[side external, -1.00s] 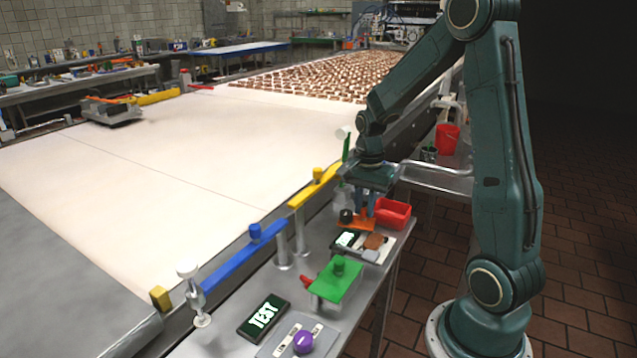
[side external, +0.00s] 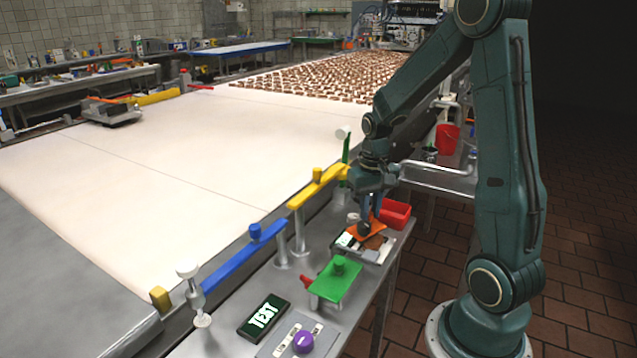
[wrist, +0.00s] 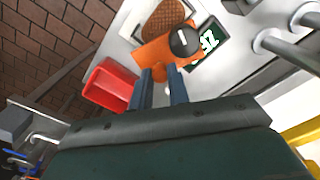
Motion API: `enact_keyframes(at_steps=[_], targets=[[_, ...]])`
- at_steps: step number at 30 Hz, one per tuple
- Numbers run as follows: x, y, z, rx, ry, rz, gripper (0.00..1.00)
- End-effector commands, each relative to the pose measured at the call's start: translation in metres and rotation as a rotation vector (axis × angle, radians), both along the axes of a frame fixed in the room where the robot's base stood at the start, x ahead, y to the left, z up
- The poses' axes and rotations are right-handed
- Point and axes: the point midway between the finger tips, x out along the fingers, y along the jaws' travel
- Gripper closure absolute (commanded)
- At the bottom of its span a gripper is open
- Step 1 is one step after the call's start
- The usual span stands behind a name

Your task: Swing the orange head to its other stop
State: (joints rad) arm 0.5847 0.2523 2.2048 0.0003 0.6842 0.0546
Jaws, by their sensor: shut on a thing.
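The orange head (side external: 371,227) is a flat orange piece with a dark round knob (side external: 364,231), above a small tray (side external: 371,257) at the far end of the side table. In the wrist view the orange head (wrist: 152,52) reaches from between my fingers toward the upper right, and the dark knob (wrist: 185,41) covers part of it. My gripper (wrist: 160,72) is shut on the orange head's near part, with one finger on each side. It shows from the side at my arm's end (side external: 369,208). The exact contact is partly hidden.
A red bin (side external: 396,214) stands close beside my gripper. A brown biscuit (wrist: 163,16) and a small green display (wrist: 207,44) lie near the head. Yellow (side external: 318,187) and blue (side external: 243,252) arms and a green plate (side external: 337,279) stand along the table.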

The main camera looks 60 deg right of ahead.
Motion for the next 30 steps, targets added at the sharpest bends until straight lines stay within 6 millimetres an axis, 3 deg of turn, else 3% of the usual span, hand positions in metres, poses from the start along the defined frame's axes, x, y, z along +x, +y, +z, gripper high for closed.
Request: enact_keyframes(at_steps=[12, 30], targets=[[-0.0067, -0.001, -0.0001, 0.001, 0.0, 0.312, 1.0], [-0.0082, -0.0019, -0.0001, 0.002, 0.001, 0.395, 1.0]])
